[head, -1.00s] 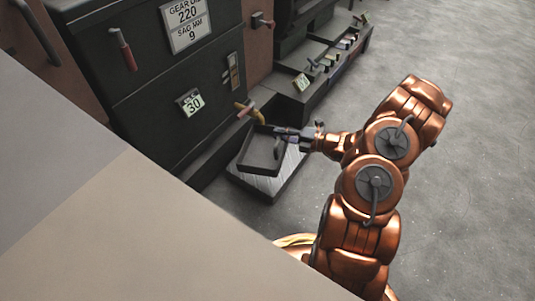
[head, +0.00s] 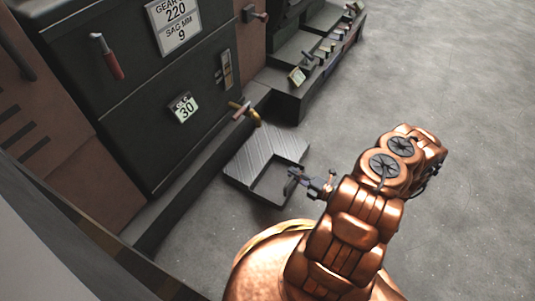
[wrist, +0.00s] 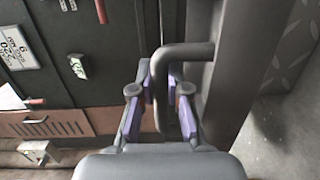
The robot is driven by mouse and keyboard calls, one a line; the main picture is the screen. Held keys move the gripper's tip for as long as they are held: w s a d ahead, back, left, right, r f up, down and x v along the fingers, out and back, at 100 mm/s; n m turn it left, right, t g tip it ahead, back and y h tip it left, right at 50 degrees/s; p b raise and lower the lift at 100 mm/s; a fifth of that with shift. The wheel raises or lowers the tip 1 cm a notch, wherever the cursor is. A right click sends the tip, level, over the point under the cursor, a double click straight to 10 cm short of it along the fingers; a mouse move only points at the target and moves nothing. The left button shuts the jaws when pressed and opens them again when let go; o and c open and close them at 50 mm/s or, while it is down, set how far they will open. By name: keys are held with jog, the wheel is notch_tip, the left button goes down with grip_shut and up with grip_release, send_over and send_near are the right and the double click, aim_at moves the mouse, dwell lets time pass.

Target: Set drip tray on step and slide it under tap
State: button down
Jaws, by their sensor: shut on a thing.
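The dark, shallow, square drip tray (head: 272,200) is at the near right end of the ribbed grey step (head: 262,147) in the head view. I cannot tell whether it rests on the step or hangs just above it. My gripper (head: 295,176) is at the tray's right side. In the wrist view my gripper (wrist: 160,88) is shut on the tray's bar handle (wrist: 187,54), with the purple pads on both sides of it. The brass tap (head: 245,110) sticks out beyond the step's far left side, apart from the tray.
A black cabinet (head: 140,110) with a red-handled lever (head: 110,62) and number plates stands to the left, with a dark ledge (head: 165,212) along its foot. A stepped rack (head: 318,70) with small coloured items lies behind. The floor to the right (head: 420,80) is clear.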

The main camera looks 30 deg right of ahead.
jog(key=shift+w+d+f, duration=0.1)
jog(key=shift+w+f, duration=0.1)
jog(key=shift+w, duration=0.1)
jog(key=shift+w+d+f+b, duration=0.9)
jog(key=shift+w+b, duration=0.45)
jog(key=shift+w, duration=0.95)
jog(key=shift+w+d+f+b, duration=0.75)
jog(key=shift+w+d+b, duration=0.55)
jog(key=shift+w, duration=1.05)
jog(key=shift+w+d+f+b, duration=0.85)
jog(key=shift+w+b, duration=0.6)
jog(key=shift+w, duration=0.85)
jog(key=shift+r, duration=0.1)
jog(key=c, duration=1.2)
grip_release()
jog(key=shift+o, duration=0.2)
